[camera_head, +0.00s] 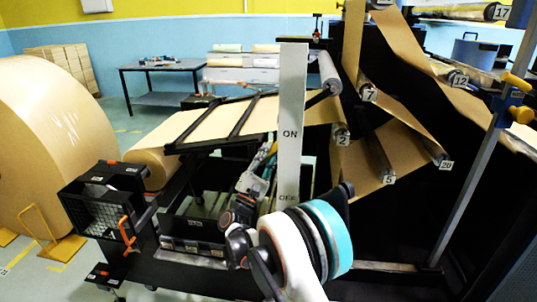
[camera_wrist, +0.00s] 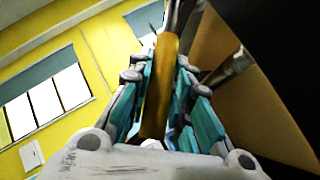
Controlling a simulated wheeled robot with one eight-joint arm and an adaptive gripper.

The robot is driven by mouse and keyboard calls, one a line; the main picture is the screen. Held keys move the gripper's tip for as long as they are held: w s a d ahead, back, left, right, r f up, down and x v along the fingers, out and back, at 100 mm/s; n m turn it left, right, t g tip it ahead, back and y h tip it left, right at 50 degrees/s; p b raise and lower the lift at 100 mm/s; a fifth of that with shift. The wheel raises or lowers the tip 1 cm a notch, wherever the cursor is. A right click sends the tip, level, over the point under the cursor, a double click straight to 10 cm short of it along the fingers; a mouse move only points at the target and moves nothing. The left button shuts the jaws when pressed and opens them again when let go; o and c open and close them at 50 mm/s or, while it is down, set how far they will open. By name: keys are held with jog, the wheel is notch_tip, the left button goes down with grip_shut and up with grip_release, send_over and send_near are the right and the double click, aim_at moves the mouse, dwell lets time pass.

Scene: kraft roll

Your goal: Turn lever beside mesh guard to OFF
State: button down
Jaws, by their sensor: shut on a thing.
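A tall white panel (camera_head: 290,130) in the head view carries the word ON at mid-height and OFF lower down. My gripper (camera_head: 265,157) is just left of the panel, between the two words in height, with teal fingers pointing up. In the wrist view my gripper (camera_wrist: 160,85) is shut on a yellow lever handle (camera_wrist: 158,80), which runs up between its fingers. In the head view the handle is mostly hidden by the gripper and panel. A black box with a mesh guard (camera_head: 103,217) stands at the left, with an orange clamp-like part (camera_head: 127,230) on its side.
A large kraft roll (camera_head: 45,140) fills the far left. Paper web runs over numbered rollers (camera_head: 368,93) at the right. A blue-grey post (camera_head: 485,165) with yellow knobs stands at the right. A dark table (camera_head: 165,82) and stacked boxes (camera_head: 62,68) are behind.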

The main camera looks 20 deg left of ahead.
jog(key=c, duration=1.4)
grip_release()
jog(key=shift+c, duration=0.2)
jog(key=shift+f, duration=0.1)
jog(key=v, duration=1.2)
